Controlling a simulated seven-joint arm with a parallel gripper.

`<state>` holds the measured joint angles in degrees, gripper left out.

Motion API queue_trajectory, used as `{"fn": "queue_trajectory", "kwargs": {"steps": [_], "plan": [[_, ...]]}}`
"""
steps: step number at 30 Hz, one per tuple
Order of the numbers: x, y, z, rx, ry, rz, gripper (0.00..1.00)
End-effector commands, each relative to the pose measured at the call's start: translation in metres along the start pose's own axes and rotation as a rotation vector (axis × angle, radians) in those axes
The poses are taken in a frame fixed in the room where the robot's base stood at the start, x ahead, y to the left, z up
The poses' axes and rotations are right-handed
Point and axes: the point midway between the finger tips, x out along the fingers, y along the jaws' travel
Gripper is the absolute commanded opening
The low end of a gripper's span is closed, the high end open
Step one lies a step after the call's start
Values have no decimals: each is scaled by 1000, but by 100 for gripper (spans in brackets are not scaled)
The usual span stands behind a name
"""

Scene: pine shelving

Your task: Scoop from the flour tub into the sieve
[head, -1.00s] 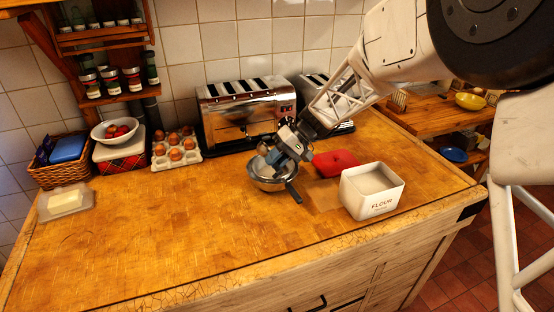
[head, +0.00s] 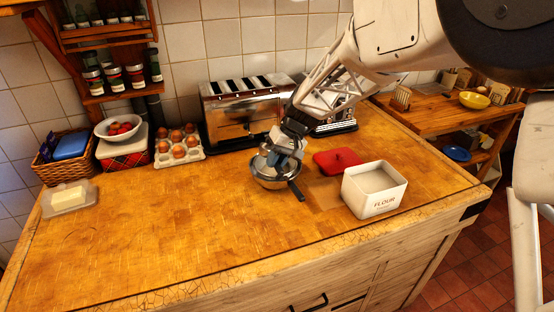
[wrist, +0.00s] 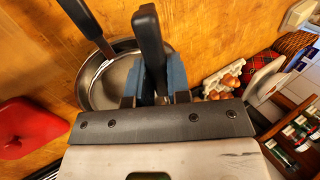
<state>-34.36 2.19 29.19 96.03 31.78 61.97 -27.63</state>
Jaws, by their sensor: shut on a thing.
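The white flour tub (head: 366,202), marked FLOUR, stands open on the worktop with a pale fill inside. The metal sieve (head: 268,184) lies left of it, its black handle (head: 297,191) pointing front right. In the wrist view the sieve's bowl (wrist: 101,91) is partly hidden behind my gripper and looks grey-white inside; I cannot tell whether flour is in it. My gripper (head: 280,156) is over the sieve. In the wrist view its blue fingers (wrist: 153,80) are shut on a black handle (wrist: 149,38), apparently the scoop's. The scoop's head is mostly hidden.
A red lid (head: 338,160) lies between the sieve and the tub. A toaster (head: 245,112) stands behind the sieve, with an egg tray (head: 178,148) to its left. A butter dish (head: 69,199) is at far left. The front middle of the worktop is clear.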

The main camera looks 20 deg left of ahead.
Motion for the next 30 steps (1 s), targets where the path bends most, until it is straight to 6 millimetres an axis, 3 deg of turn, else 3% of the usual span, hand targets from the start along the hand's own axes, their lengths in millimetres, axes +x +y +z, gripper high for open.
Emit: {"fn": "queue_trajectory", "kwargs": {"steps": [17, 30], "plan": [[0, -2, 0, -1, -1, 62, 0], [-15, -10, 0, -2, 0, 304, 0]]}}
